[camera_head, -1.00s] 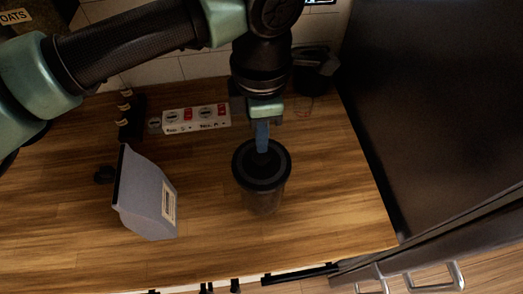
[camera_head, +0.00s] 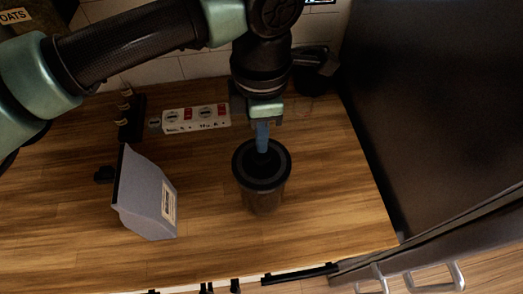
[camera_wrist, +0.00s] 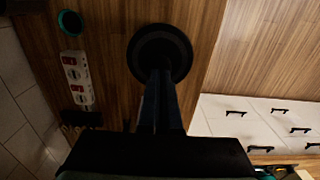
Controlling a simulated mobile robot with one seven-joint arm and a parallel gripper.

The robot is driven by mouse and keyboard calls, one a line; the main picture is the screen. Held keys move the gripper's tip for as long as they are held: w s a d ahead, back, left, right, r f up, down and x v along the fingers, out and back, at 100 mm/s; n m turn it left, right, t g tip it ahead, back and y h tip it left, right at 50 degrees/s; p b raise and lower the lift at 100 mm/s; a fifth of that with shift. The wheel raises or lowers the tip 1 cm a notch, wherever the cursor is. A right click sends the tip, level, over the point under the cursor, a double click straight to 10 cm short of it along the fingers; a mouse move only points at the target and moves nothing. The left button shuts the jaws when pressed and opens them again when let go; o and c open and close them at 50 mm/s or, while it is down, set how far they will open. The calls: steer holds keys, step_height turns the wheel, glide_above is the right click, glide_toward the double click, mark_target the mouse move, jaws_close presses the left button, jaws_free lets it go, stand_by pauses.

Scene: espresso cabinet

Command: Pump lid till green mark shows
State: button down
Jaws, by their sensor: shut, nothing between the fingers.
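A dark canister (camera_head: 262,200) with a round black lid (camera_head: 280,163) stands upright on the wooden counter. The lid also shows in the wrist view (camera_wrist: 160,38), seen from above. My gripper (camera_head: 263,148) is shut, with its blue fingers pointing down at the middle of the lid. Its tips (camera_wrist: 157,75) meet or nearly meet the lid's centre; I cannot tell if they press on it. No green mark is visible on the lid, and the fingers hide part of its centre.
A white power strip (camera_head: 197,118) lies behind, beside a dark rack of small bottles (camera_head: 130,118). A tall dark panel (camera_head: 430,90) rises at the right. The counter in front of the canister is clear.

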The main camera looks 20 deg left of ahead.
steer(key=shift+f+b, duration=1.35)
steer(key=shift+r, duration=0.1)
steer(key=shift+r+p, duration=1.8)
steer(key=shift+r, duration=1.7)
